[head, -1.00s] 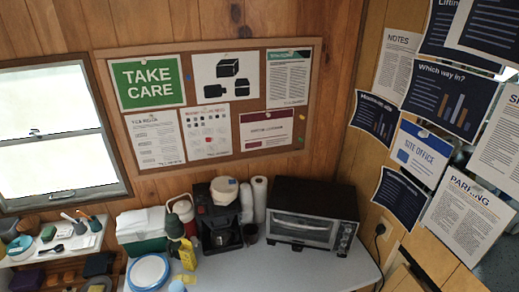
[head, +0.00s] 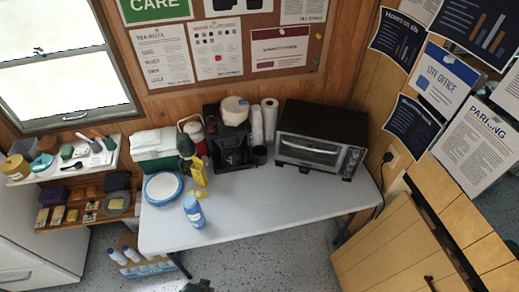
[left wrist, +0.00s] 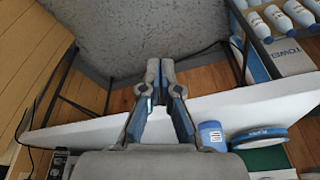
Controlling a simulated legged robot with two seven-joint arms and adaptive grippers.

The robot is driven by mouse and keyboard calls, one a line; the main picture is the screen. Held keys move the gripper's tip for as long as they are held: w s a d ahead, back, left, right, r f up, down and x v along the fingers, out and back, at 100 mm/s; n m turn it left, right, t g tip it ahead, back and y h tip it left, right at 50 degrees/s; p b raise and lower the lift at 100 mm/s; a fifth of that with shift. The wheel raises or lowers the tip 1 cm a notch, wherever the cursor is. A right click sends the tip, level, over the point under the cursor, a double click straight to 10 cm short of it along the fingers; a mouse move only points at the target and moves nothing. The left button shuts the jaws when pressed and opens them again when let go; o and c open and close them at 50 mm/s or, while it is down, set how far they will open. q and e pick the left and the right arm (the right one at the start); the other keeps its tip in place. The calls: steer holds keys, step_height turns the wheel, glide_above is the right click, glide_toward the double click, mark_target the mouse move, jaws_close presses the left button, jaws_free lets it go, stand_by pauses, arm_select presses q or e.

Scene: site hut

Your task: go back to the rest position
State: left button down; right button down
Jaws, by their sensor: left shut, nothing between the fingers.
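My left gripper (left wrist: 160,78) shows in the left wrist view with its two fingers together and nothing between them. It is over the white table's edge (left wrist: 90,130), with the grey floor beyond the fingertips; whether it touches the table I cannot tell. A small dark shape at the bottom edge of the head view may be part of this gripper. The white table (head: 270,205) stands against the wooden wall in the head view. My right gripper is in neither view.
On the table are a blue bottle (head: 193,211), a blue-rimmed plate (head: 163,188), a green-and-white box (head: 155,150), a coffee maker (head: 228,140) and a toaster oven (head: 320,140). Shelves (head: 60,165) stand left, a wooden cabinet (head: 400,245) right. The table's front middle is clear.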

arm_select(q)
steer(key=s+f+g+b, duration=0.1)
steer(key=s+f, duration=0.2)
steer(key=f, duration=0.7)
steer(key=s+f+b, duration=0.1)
steer(key=s+f, duration=0.2)
steer(key=f, duration=0.8)
steer(key=s+a+f+g+b, duration=0.1)
steer(key=s+a+f+b, duration=0.1)
steer(key=s+f, duration=1)
steer(key=s+a, duration=0.1)
steer(key=s, duration=0.2)
steer(key=shift+a+f, duration=0.3)
steer(key=shift+f, duration=0.1)
